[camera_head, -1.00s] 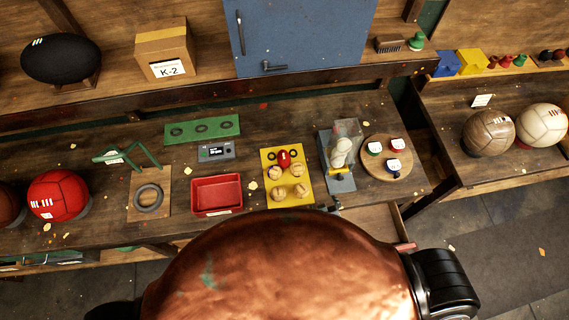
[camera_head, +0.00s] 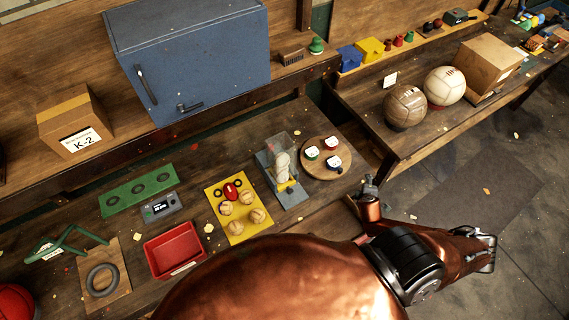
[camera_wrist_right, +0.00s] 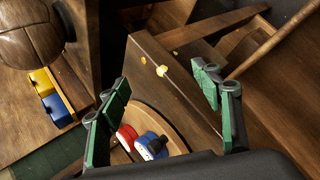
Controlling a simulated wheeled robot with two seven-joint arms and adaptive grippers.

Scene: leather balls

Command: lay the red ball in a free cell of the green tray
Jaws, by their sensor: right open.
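The small red ball (camera_head: 232,190) lies in the far row of the yellow tray (camera_head: 238,238), with dark rings beside it. The green tray (camera_head: 112,208) lies further left, behind a small grey device; its three ringed cells (camera_head: 138,189) look empty. My right gripper (camera_head: 369,184) is at the bench's right end, to the right of the round board and well away from the red ball. In the right wrist view my right gripper (camera_wrist_right: 165,108) has its fingers wide apart with nothing between them. My left gripper is out of view.
Several tan balls (camera_head: 241,211) sit in the yellow tray. A clear-topped stand (camera_head: 282,165) and a round board (camera_head: 317,171) with small cups lie to its right. A red bin (camera_head: 174,250) stands left of it. A larger red ball (camera_head: 14,302) is at the left edge.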

